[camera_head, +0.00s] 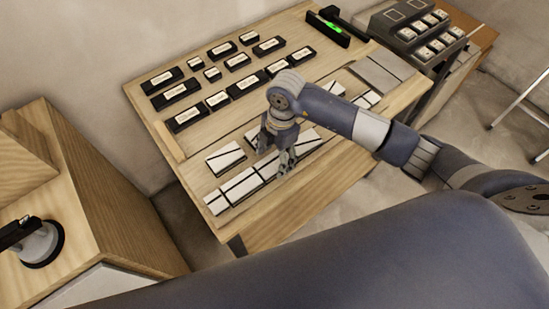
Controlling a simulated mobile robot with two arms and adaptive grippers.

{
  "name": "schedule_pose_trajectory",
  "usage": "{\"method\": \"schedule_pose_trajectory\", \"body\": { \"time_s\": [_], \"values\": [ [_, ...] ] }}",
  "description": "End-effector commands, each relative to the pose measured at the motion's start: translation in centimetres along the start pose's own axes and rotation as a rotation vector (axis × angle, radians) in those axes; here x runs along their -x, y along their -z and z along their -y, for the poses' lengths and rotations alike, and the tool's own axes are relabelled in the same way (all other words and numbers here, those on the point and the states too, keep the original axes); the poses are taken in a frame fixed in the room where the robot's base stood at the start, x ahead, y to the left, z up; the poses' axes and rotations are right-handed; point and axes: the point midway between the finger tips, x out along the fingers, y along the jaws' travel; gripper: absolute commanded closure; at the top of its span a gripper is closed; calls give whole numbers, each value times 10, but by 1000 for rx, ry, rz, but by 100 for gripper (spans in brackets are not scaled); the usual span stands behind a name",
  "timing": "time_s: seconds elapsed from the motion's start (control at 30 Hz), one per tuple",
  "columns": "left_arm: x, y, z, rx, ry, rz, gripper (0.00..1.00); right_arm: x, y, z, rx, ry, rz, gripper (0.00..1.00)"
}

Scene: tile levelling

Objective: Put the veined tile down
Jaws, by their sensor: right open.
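Several white tiles with dark veins lie flat on the wooden table. One veined tile (225,158) lies on its own left of my right gripper. A row of veined tiles (240,187) runs along the near side, and I cannot tell which tile the task means. My right gripper (275,157) points down just above the row, its fingers apart. I see no tile held between them. The gripper hides part of the tiles beneath it, and I cannot tell whether its fingertips touch them. My left gripper is not in view.
Black blocks with white labels (187,118) fill the back of the wooden table (150,108). A level with a green light (331,27), grey tiles (383,70) and a keyed device (420,32) stand at the right. A suction lifter (40,243) sits on a cabinet at left.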

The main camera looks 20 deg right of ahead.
Motion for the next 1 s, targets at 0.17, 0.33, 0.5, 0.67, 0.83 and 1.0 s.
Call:
{"method": "schedule_pose_trajectory", "body": {
  "time_s": [0.17,0.33,0.5,0.67,0.83,1.0],
  "values": [
    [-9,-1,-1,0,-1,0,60,36,-1,-1,2,-6,3,34],
    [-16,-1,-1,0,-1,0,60,72,-1,-1,2,-4,2,34],
    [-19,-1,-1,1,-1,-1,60,97,-1,-1,1,-2,2,34],
    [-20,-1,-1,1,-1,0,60,106,-1,0,0,0,1,34],
    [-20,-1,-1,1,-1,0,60,107,-1,0,0,1,1,34],
    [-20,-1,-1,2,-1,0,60,107,0,0,0,0,1,34]
  ]
}}
